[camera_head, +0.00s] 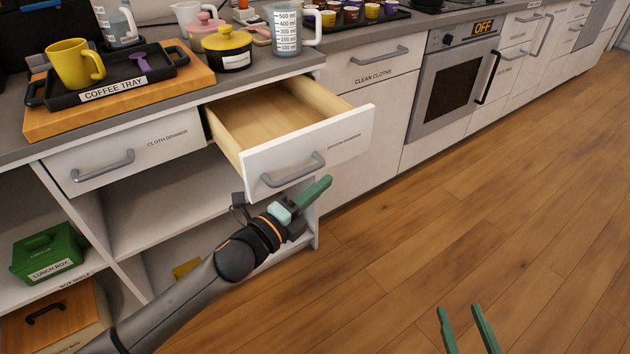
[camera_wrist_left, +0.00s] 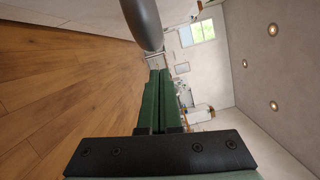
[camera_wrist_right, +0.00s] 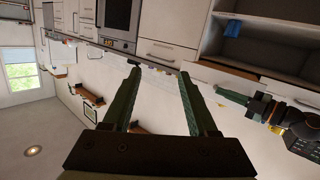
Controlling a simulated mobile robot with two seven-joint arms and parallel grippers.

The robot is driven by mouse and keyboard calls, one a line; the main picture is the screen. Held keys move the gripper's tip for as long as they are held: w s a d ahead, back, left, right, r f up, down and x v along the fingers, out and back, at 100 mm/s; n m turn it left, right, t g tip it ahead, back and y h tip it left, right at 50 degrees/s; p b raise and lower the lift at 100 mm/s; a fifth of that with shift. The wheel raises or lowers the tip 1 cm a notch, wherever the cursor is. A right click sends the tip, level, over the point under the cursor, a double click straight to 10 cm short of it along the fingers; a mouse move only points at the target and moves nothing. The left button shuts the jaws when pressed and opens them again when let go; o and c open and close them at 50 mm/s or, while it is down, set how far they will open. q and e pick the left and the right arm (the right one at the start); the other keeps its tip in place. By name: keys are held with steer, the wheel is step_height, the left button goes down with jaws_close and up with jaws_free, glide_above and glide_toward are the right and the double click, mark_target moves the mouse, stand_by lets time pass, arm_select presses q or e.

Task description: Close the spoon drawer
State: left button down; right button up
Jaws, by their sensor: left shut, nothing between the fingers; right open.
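The spoon drawer (camera_head: 340,138) is pulled well out of the counter in the head view, with its white front and grey bar handle (camera_head: 293,170) facing the room. The part of its wooden inside (camera_head: 270,112) that I can see is bare. My left gripper (camera_head: 318,188) is shut and empty, just in front of and below the right part of the drawer front. I cannot tell whether it touches the drawer. Its green fingers lie together in the left wrist view (camera_wrist_left: 158,90). My right gripper (camera_head: 465,312) is open and empty over the floor, away from the drawer.
The cloth drawer (camera_head: 130,160) to the left is shut. Above are a coffee tray (camera_head: 115,85) with a yellow mug (camera_head: 75,63), and a measuring jug (camera_head: 286,30) near the counter edge. Open shelves lie below. The wooden floor (camera_head: 480,200) to the right is clear.

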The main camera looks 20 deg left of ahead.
mark_target(289, 156)
arm_select(q)
steer(key=shift+w+a+r, duration=0.2)
steer(key=shift+w+a, duration=0.3)
steer(key=shift+a, duration=0.2)
arm_select(e)
steer(key=shift+w+r+t, duration=0.2)
steer(key=shift+r+t, duration=0.2)
steer(key=shift+r, duration=0.5)
